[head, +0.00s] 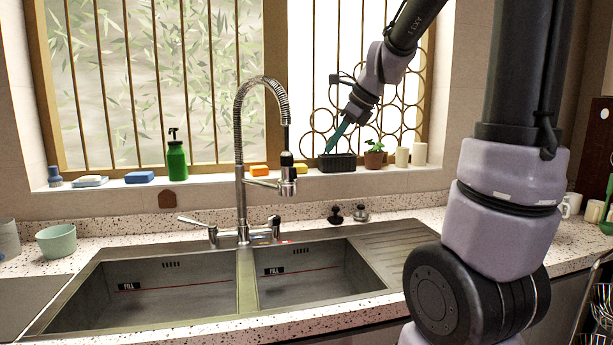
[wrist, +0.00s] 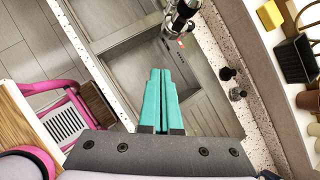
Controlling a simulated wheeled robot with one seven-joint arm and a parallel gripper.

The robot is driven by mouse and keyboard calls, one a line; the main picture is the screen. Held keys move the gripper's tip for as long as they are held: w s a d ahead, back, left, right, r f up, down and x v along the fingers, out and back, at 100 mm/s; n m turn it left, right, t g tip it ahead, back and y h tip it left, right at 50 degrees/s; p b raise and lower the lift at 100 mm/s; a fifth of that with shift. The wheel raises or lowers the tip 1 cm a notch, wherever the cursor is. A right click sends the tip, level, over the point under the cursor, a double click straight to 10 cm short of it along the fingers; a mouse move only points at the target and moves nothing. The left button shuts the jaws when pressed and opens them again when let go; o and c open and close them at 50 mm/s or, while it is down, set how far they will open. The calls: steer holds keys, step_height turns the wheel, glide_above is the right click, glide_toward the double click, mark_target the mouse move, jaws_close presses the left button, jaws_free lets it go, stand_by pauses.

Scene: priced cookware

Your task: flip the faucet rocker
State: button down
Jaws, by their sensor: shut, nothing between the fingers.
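The metal faucet (head: 241,195) stands behind the double sink with a tall coiled neck and a hanging spray head (head: 287,178). At its base a long lever (head: 192,223) points left. A short dark-tipped handle (head: 275,225) stands at the right of the base, with a small red and blue mark beside it. I cannot tell for sure which part is the rocker. Part of the faucet (wrist: 179,18) shows at the top of the wrist view. My gripper (head: 330,150) has teal fingers, shut and empty (wrist: 160,72), apart from the faucet and to its right in the head view.
The double sink (head: 246,285) is empty, with a drainboard at right. The sill holds a green bottle (head: 176,160), sponges, a black basket (head: 337,163) and a plant (head: 375,155). A bowl (head: 57,241) sits at left.

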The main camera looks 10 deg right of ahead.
mark_target(293, 173)
steer(key=w+m, duration=0.1)
steer(key=w+f+m, duration=0.1)
steer(key=m, duration=0.1)
steer(key=shift+w+d+f, duration=0.2)
steer(key=shift+w+d, duration=0.1)
steer(key=shift+d, duration=0.1)
steer(key=shift+f, duration=0.1)
steer(key=shift+w+a+r+x, duration=0.25)
steer(key=shift+w+r+x, duration=0.05)
steer(key=shift+x, duration=1.8)
steer(key=shift+w+a+r+x, duration=0.25)
steer(key=shift+a+r+x, duration=0.05)
steer(key=shift+x, duration=1.85)
steer(key=shift+w+a+r+x, duration=0.25)
steer(key=shift+w+x, duration=0.05)
steer(key=shift+x, duration=1.8)
